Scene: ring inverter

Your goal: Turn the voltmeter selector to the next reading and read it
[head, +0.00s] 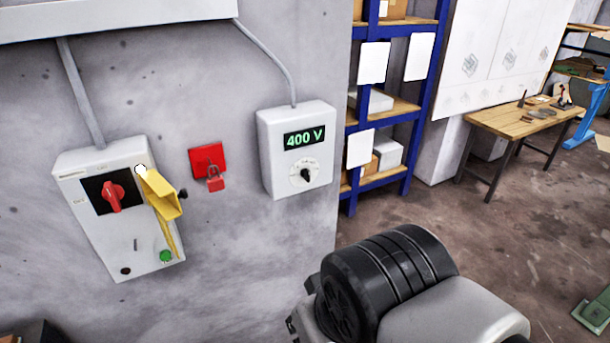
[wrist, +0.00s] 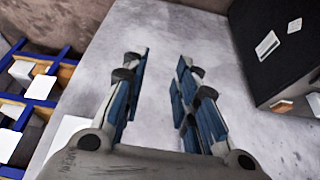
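The voltmeter (head: 272,155) is a white box on the grey wall in the head view. Its dark display (head: 304,138) reads 400 V in green. The selector (head: 305,174) is a small black knob on a round white dial below the display; the dial's markings are too small to read. My gripper (wrist: 160,90) shows in the wrist view, its two blue-padded fingers apart with nothing between them. The wrist view does not show the voltmeter. My fingers are not visible in the head view, so I cannot tell their distance from the knob.
Left of the voltmeter are a red padlock (head: 215,184) on a red plate and a white switch box (head: 92,240) with a red rotary handle and yellow part. A blue shelf (head: 423,95) stands right of the wall. A wooden table (head: 500,122) stands farther back. A black box (wrist: 270,50) shows in the wrist view.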

